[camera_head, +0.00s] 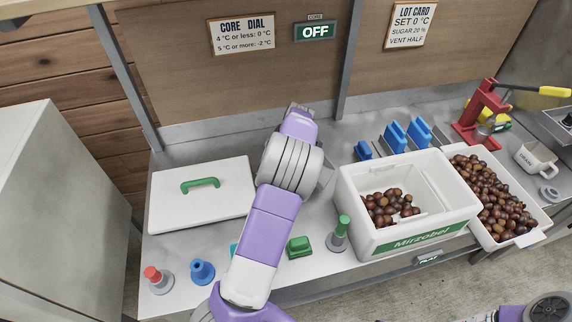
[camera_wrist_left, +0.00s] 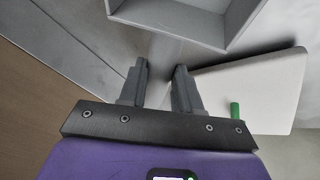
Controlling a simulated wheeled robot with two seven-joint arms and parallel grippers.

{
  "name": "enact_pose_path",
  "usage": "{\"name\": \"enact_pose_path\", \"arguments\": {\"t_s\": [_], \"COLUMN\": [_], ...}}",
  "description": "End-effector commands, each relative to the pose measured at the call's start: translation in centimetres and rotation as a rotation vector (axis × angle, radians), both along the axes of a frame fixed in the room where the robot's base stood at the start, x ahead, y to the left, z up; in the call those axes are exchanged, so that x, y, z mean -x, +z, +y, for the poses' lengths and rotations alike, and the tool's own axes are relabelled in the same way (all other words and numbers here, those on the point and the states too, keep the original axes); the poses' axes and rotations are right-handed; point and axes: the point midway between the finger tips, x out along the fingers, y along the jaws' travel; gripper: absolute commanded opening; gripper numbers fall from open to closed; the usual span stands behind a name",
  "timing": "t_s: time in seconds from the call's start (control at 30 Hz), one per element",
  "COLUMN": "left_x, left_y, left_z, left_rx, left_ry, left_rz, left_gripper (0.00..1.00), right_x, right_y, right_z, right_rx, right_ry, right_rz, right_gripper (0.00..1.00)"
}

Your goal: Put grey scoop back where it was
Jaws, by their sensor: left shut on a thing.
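The grey scoop (camera_wrist_left: 188,14) shows at the top of the left wrist view as an open, box-shaped grey tray with a handle running down toward the fingers. My left gripper (camera_wrist_left: 161,72) is shut on this handle. In the head view my left arm reaches up the middle of the counter, and its wrist hides the fingers. A small grey piece that looks like part of the scoop (camera_head: 325,177) shows just right of the wrist. The scoop's height above the counter is hard to tell. My right gripper is not in view.
A white lid (camera_head: 166,214) with a green handle lies left of my arm. A white crate (camera_head: 357,221) holding chestnuts stands to the right, beside a chestnut tray (camera_head: 542,213). Blue pieces (camera_head: 395,137) stand behind the crate. A green-topped peg (camera_head: 338,240) and green block (camera_head: 299,247) are near the front.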

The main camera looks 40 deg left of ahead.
Motion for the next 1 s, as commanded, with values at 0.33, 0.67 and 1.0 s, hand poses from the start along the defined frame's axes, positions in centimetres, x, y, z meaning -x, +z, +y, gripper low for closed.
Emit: {"name": "enact_pose_path", "arguments": {"t_s": [0.33,0.67,1.0], "left_x": [0.0,0.0,0.0], "left_y": [-3.3,-7.4,-7.7], "left_z": [0.0,0.0,0.0], "left_rx": [0.0,0.0,0.0], "left_ry": [0.0,0.0,0.0], "left_rz": [0.0,-0.001,-0.001], "left_gripper": [0.0,0.0,0.36], "right_x": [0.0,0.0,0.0], "right_y": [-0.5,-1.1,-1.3], "right_z": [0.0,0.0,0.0], "right_rx": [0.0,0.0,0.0], "right_ry": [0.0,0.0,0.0], "right_rz": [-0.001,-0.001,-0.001], "right_gripper": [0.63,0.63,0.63]}}
